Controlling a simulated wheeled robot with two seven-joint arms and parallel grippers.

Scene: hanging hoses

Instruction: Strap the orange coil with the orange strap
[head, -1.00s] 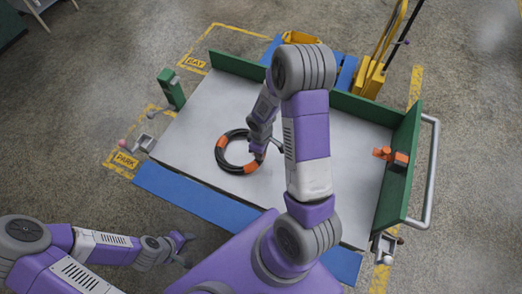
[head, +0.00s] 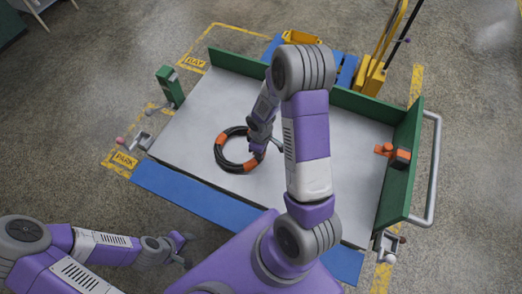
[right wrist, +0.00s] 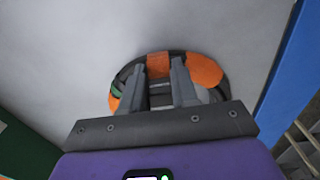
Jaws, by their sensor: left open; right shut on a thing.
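The orange coil (head: 221,140), a black hose ring with orange bands, lies flat on the pale deck left of centre. It also shows in the right wrist view (right wrist: 158,65), with a small green patch at its left. My right gripper (head: 259,153) is at the coil's right side. Its two fingers (right wrist: 165,93) reach down over the coil and are shut on part of it; the exact grip is partly hidden. My left gripper (head: 186,250) is open and empty, low at the left, off the deck. I cannot tell a separate orange strap from the coil's orange bands.
The deck (head: 340,170) has green walls (head: 401,165) at the back and right. A small orange block (head: 383,150) sits by the right wall. A green post (head: 170,88) stands at the left corner. A yellow pallet truck (head: 372,75) is behind.

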